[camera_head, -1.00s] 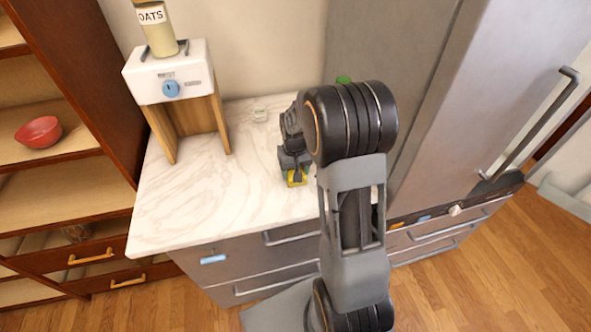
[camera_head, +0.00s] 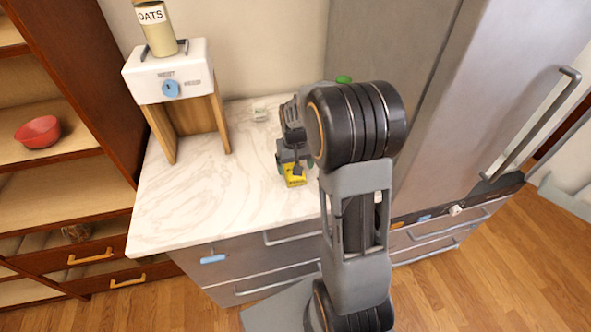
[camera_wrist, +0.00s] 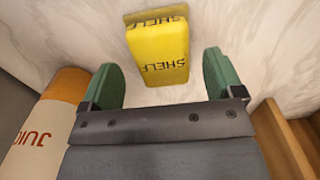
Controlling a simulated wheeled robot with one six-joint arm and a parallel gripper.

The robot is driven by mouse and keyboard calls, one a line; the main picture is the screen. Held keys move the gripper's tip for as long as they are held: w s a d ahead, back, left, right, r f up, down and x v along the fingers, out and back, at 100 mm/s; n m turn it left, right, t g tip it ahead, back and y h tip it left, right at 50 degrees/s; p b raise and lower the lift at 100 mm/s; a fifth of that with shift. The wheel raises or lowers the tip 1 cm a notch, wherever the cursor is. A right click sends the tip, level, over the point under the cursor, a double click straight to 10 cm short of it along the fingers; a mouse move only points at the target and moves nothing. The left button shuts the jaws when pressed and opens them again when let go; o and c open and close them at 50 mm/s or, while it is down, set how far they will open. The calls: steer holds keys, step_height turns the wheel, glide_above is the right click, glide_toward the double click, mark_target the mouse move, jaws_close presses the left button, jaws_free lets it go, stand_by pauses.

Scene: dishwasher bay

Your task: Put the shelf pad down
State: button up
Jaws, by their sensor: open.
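The shelf pad (camera_wrist: 158,50) is a yellow block with "SHELF" printed on it. In the wrist view it lies on the marble counter, ahead of my gripper's tips. My gripper (camera_wrist: 163,82) has two green fingers spread wide, one on each side of the pad's near end, with gaps between them and the pad. In the head view the pad (camera_head: 294,181) shows as a small yellow patch below my gripper (camera_head: 292,167). My arm hides part of the counter to the right of it.
A white dispenser (camera_head: 168,72) with an oats container (camera_head: 158,30) stands at the counter's left back. A juice container (camera_wrist: 48,125) is close on the left in the wrist view. The counter (camera_head: 200,210) is clear left of the pad. A steel fridge (camera_head: 440,90) stands right.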

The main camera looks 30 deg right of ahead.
step_height(320, 180, up, 9)
steer(key=s+a+r+n+t, duration=0.1)
steer(key=s+a, duration=0.3)
steer(key=s, duration=0.4)
steer(key=s+a+r+n+t, duration=0.1)
steer(key=s+a+t, duration=0.2)
steer(key=s+a, duration=0.2)
steer(key=s, duration=0.3)
steer(key=shift+r, duration=0.25)
